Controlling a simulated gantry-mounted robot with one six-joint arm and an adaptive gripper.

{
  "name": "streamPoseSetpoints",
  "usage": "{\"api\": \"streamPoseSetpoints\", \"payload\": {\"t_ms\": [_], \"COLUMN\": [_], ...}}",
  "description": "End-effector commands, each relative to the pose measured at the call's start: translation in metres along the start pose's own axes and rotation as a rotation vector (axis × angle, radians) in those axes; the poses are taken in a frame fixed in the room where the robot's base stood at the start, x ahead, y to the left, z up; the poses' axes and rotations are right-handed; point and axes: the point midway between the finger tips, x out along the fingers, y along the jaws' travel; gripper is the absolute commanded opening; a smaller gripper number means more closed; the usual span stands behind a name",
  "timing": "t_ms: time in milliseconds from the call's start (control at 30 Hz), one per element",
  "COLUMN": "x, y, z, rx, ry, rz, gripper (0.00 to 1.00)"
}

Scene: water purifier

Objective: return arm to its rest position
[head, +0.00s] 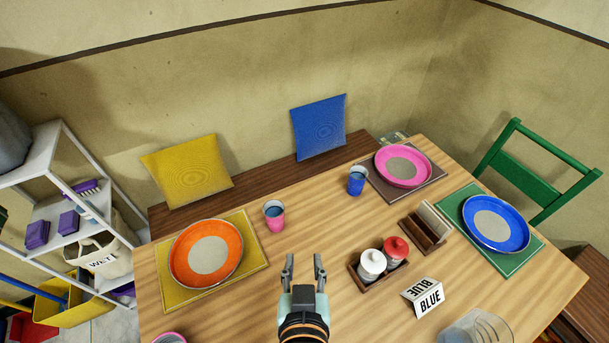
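My gripper (304,270) is at the lower middle of the head view, over the wooden table (315,230). Its two fingers point away toward the far side, with a clear gap between them. It is open and nothing shows between the fingers. My arm behind it runs out of the bottom of the picture. How high it is above the table I cannot tell.
A shaker caddy (376,268) and a "BLUE" sign (424,296) stand right of my gripper. A pink cup (274,220) and a blue cup (356,184) stand beyond it. An orange plate (180,254) lies left. A clear container (476,329) is at bottom right.

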Motion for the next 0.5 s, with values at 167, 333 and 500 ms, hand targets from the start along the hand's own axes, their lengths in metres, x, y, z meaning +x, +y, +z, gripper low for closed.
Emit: {"api": "streamPoseSetpoints", "payload": {"t_ms": [167, 333, 500], "x": [-0.036, -0.076, -0.115], "y": [0.001, 0.001, 0.002], "z": [-0.072, -0.154, -0.231], "rx": [0.002, 0.003, 0.004], "ry": [0.001, 0.001, 0.001], "rz": [0.000, 0.002, 0.003], "gripper": [0.39, 0.39, 0.39]}}
